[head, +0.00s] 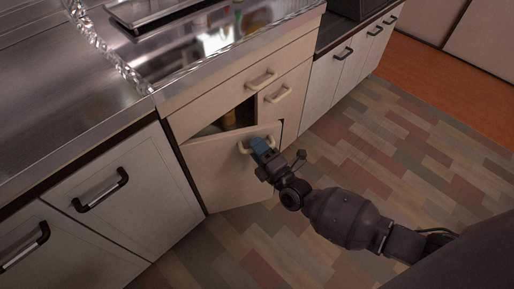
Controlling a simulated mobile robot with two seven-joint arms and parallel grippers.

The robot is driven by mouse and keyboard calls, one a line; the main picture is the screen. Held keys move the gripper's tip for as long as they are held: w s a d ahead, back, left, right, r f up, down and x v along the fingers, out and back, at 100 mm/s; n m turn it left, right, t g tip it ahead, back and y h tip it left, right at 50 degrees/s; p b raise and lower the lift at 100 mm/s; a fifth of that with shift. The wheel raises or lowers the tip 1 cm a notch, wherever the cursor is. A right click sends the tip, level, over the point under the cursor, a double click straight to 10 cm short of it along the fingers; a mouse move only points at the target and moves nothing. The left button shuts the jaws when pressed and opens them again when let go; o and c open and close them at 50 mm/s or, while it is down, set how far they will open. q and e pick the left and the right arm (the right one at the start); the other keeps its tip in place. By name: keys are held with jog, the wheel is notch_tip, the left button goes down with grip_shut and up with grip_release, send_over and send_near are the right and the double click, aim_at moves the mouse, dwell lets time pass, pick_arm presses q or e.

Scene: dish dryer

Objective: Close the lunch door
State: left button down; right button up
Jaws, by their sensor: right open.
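The cabinet door (218,172) is cream-coloured, under the counter in the middle of the head view. It stands partly open, and a dark gap above its top edge shows part of the cabinet inside (233,116). My right gripper (259,147) is at the door's upper right, by its pale handle (244,146). The gripper covers part of the handle. Its jaws are open, and I cannot tell whether it touches the handle or the door. My left gripper is not in view.
Drawers with pale handles (261,79) sit above and beside the opening. White cabinets with dark handles (101,190) stand to the left, and more (343,54) to the right. A steel counter (60,85) runs above. The patchwork floor (375,140) at right is clear.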

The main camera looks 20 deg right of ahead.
grip_shut()
jog(key=shift+w+d, duration=0.15)
dwell(0.4)
